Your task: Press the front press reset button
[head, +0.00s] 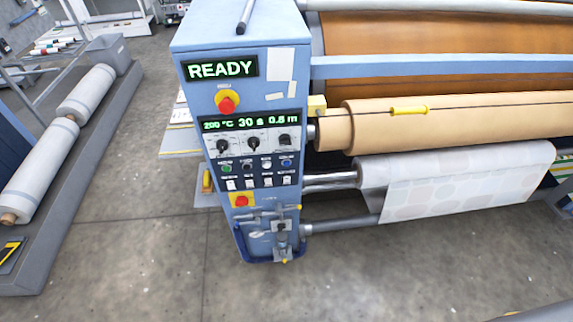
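The blue control cabinet (237,38) of the press stands in the middle of the head view. Its upper display (221,69) reads READY in green. A row of small round buttons sits below the dials: a green button (227,168), a black button (247,166), a white button (267,163) and a blue button (287,162). Their labels are too small to read, so I cannot tell which one is the reset button. A red button on yellow (227,104) sits above, and another red button on yellow (241,201) below. Neither gripper is in view.
A lower display (249,121) reads 200 °C, 30 s and 0.6 m. Right of the cabinet are a tan roller (440,122) and a roll of pale patterned fabric (465,180). Pale rolls (45,155) lie on a grey rack at left. The concrete floor (150,240) in front is clear.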

